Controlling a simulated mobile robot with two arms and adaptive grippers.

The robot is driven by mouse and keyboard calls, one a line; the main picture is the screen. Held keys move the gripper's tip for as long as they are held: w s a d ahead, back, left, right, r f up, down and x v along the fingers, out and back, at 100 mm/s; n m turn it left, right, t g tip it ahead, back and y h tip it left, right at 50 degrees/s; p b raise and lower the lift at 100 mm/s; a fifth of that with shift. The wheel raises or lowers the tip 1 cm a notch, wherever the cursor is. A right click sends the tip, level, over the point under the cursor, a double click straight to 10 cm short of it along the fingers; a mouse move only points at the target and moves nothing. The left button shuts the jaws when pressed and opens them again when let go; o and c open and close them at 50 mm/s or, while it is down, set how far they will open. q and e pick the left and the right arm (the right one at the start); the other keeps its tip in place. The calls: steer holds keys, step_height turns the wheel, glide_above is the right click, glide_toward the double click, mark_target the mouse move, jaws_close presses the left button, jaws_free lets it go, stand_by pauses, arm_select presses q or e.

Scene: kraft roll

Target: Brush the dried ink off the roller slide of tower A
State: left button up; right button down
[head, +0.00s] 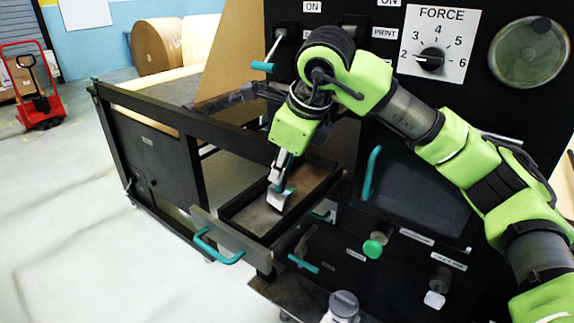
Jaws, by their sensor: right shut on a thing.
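The slide (232,260) is a dark, shallow open tray pulled out of the black machine, with a teal handle on its front panel. Its floor shows a dull brownish-grey surface; I cannot tell dried ink from bare metal there. My right gripper (281,172) reaches down over the tray and is shut on a small brush (278,199) with a teal part and a pale lower end. The brush's lower end is at or just above the tray floor; contact is unclear. My left gripper is not in view.
The force dial (431,61) and a round window (528,52) are on the panel behind my right arm. A teal lever (371,172), a green knob (373,248) and a grey-lidded container (344,304) are right of the tray. The pale floor at left is free, with a red pallet truck (38,104) farther back.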

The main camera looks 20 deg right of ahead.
steer(key=shift+w+d, duration=0.75)
steer(key=shift+d, duration=0.2)
arm_select(q)
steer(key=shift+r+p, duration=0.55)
steer(key=shift+p, duration=0.1)
arm_select(e)
steer(key=w+d, duration=0.4)
steer(key=shift+d, duration=0.4)
steer(key=shift+s, duration=0.1)
